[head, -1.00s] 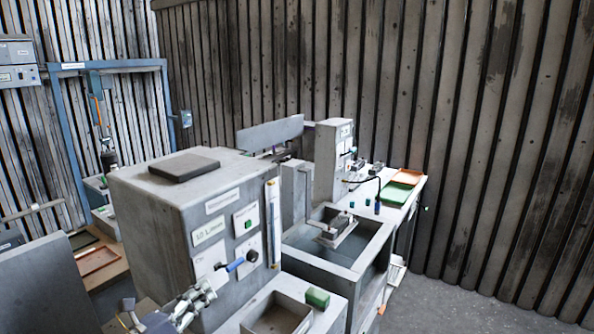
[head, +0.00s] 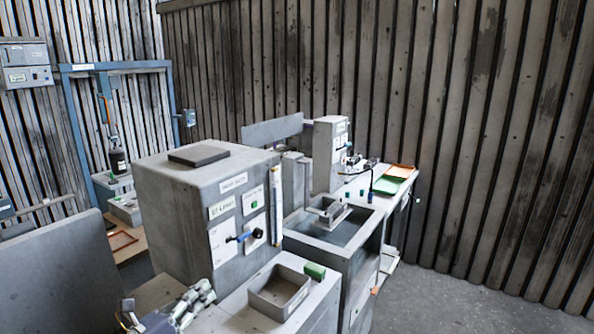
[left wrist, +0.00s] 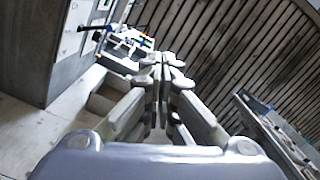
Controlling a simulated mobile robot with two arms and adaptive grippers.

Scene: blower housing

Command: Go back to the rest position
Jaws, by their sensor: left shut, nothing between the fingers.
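My left gripper (head: 197,302) is at the bottom of the head view, in front of the large grey machine cabinet (head: 160,200). It is shut and empty and touches nothing that I can see. In the left wrist view its fingers (left wrist: 165,62) meet in the middle of the picture. The cabinet has a blue-and-black lever (head: 240,237) and white labels on its front. My right gripper is not in view.
A square open tray (head: 280,294) and a green block (head: 314,271) are on the bench right of my left gripper. Behind are a sink-like basin (head: 335,252) and a green tray (head: 388,186). A grey panel (head: 60,280) stands at left. Floor (head: 450,300) at right is clear.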

